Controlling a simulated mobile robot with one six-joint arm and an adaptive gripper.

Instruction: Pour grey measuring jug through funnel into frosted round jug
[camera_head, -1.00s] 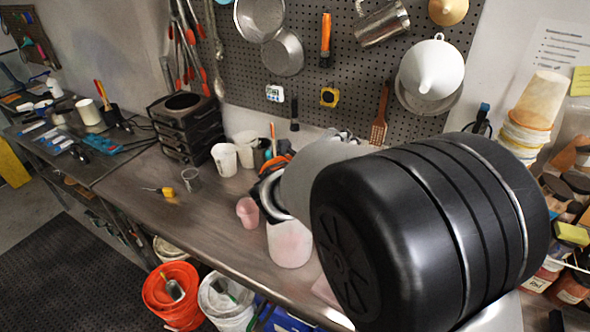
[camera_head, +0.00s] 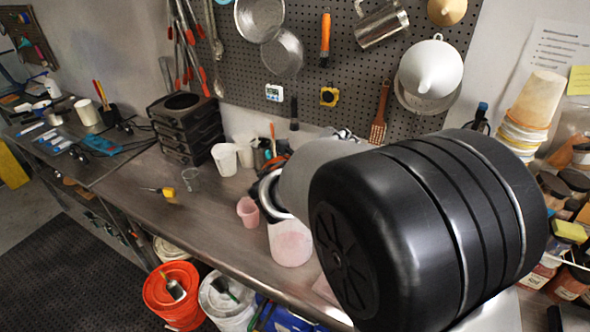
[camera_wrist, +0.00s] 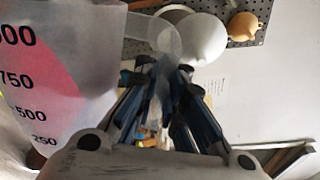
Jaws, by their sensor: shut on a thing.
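A translucent measuring jug (camera_wrist: 62,75) with black volume marks fills the left of the wrist view, roughly upright, with a pink-red tint inside. My gripper (camera_wrist: 165,75) is shut at its pale clear handle, to its right. A whitish jug with pink in it (camera_head: 290,245) shows below my arm in the head view and appears to be the same one; my gripper is hidden there. A white funnel (camera_head: 432,70) hangs on the pegboard; it also shows in the wrist view (camera_wrist: 203,38). I cannot pick out a separate frosted round jug.
A pink cup (camera_head: 248,212), a clear beaker (camera_head: 191,180) and white cups (camera_head: 225,159) stand on the workbench (camera_head: 140,215). A black stacked unit (camera_head: 187,128) is behind them. Jars and stacked tubs (camera_head: 533,110) crowd the right. Bare bench lies at front left.

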